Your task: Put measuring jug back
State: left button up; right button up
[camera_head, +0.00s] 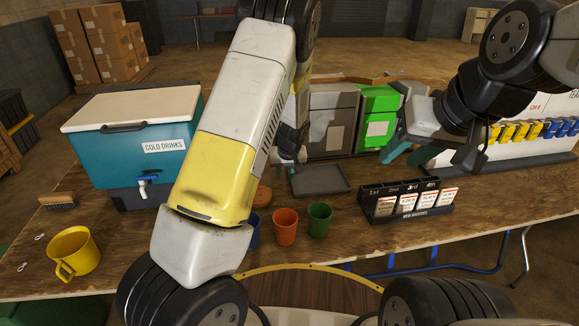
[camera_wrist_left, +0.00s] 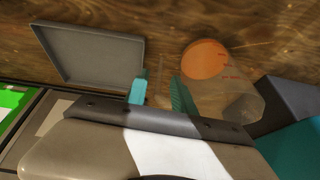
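The measuring jug (camera_wrist_left: 240,98) shows in the left wrist view as a clear vessel with faint red marks, beside my left gripper (camera_wrist_left: 160,92). The gripper's two teal fingers are apart. A faint clear part, perhaps the jug's handle, shows between them; I cannot tell whether they touch it. An orange disc (camera_wrist_left: 203,60) shows at the jug, in or behind it; I cannot tell which. In the head view my left forearm hides most of the jug's area, and my left gripper (camera_head: 290,160) is partly hidden. My right gripper (camera_head: 412,152) is open and empty above the table.
A grey tray (camera_head: 322,179) lies behind the orange cup (camera_head: 286,226) and green cup (camera_head: 319,219); a blue cup (camera_head: 254,232) is partly covered. A teal cooler (camera_head: 115,160), yellow mug (camera_head: 75,252), black card rack (camera_head: 405,210) and green box (camera_head: 378,110) stand on the wooden table.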

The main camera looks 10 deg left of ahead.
pick_arm(q)
jog(key=s+a+r+h, duration=0.1)
jog(key=s+r+h, duration=0.1)
jog(key=s+r, duration=0.8)
jog(key=s+a+r+h, duration=0.15)
jog(key=s+r, duration=0.45)
jog(key=r, duration=0.8)
jog(key=s+r+m+t, duration=0.1)
jog(key=s+r, duration=0.2)
jog(key=s, duration=0.5)
jog(key=s+a+r+m+t, duration=0.1)
jog(key=s+r+m, duration=0.1)
jog(key=s, duration=0.6)
jog(key=shift+a+r, duration=0.25)
jog(key=shift+r, duration=0.65)
